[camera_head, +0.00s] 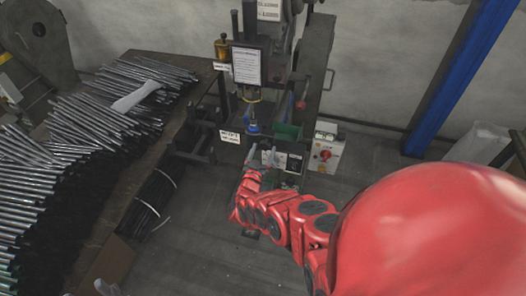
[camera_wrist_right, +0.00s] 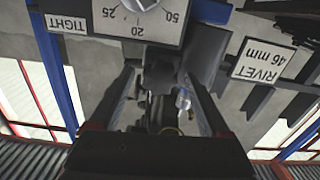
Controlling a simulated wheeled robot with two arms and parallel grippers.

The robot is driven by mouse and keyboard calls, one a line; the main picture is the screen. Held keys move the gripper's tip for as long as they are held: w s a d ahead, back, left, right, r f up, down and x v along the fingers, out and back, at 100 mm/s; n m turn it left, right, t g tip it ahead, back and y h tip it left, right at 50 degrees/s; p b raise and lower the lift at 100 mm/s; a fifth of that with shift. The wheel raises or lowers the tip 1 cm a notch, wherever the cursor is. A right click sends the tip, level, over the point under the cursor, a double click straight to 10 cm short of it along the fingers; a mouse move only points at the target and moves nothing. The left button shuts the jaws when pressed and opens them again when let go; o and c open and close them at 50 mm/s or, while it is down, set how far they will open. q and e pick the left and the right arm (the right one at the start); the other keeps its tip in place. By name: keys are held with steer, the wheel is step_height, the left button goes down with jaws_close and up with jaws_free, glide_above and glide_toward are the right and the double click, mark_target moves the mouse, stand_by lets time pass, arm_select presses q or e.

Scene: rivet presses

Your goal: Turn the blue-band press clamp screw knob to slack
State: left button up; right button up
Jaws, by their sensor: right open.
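The press (camera_head: 253,95) stands in the middle of the head view, with a blue part (camera_head: 253,127) low on its front. My right gripper (camera_head: 263,157) is open in front of the press's lower front, apart from the blue part. In the right wrist view the open fingers (camera_wrist_right: 160,75) show with dark machine parts and a small blue-and-clear part (camera_wrist_right: 183,99) beyond them. A grey round knob (camera_wrist_right: 140,3) is cut off at the top edge, over a plate marked 20, 25 and 50. A TIGHT label (camera_wrist_right: 67,24) is beside it. I cannot tell whether this is the clamp screw knob.
A bench (camera_head: 118,193) piled with metal rods is on the left. A control box (camera_head: 325,153) with a red switch stands right of the press. A green bin (camera_head: 287,133) is on the press's front. A RIVET 46 mm label (camera_wrist_right: 264,60) shows in the wrist view.

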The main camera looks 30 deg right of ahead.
steer(key=shift+a, duration=0.1)
steer(key=v, duration=1.7)
steer(key=shift+a, duration=0.2)
